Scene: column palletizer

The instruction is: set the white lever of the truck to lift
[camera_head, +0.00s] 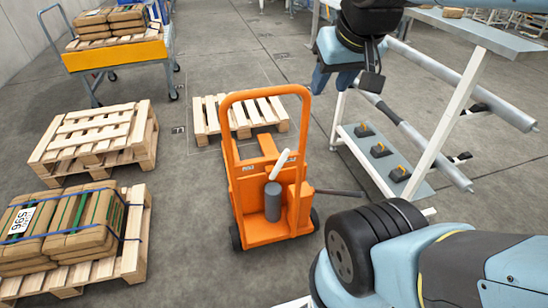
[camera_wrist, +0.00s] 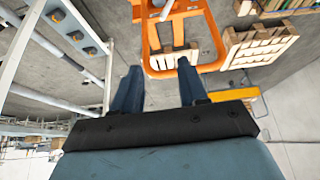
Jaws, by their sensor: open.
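The orange truck (camera_head: 262,200) stands on the floor in the middle of the head view, with its tall hoop handle upright. Its white lever (camera_head: 280,164) is tilted, its upper end leaning to the right, above a dark grey cylinder (camera_head: 272,202). My gripper (camera_head: 332,84) is open and empty, in the air above and to the right of the truck, apart from the lever. In the wrist view my gripper (camera_wrist: 158,66) shows two spread blue fingers, with the truck's orange frame (camera_wrist: 216,42) beyond them. A pale piece at the top there may be the lever (camera_wrist: 167,9).
An empty pallet (camera_head: 205,122) lies behind the truck. Stacked pallets (camera_head: 95,138) and a pallet with strapped sacks (camera_head: 130,255) stand left. A yellow-edged cart (camera_head: 115,55) is at the back left. A white-framed rack (camera_head: 440,135) with rollers stands close on the right. Floor left of the truck is clear.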

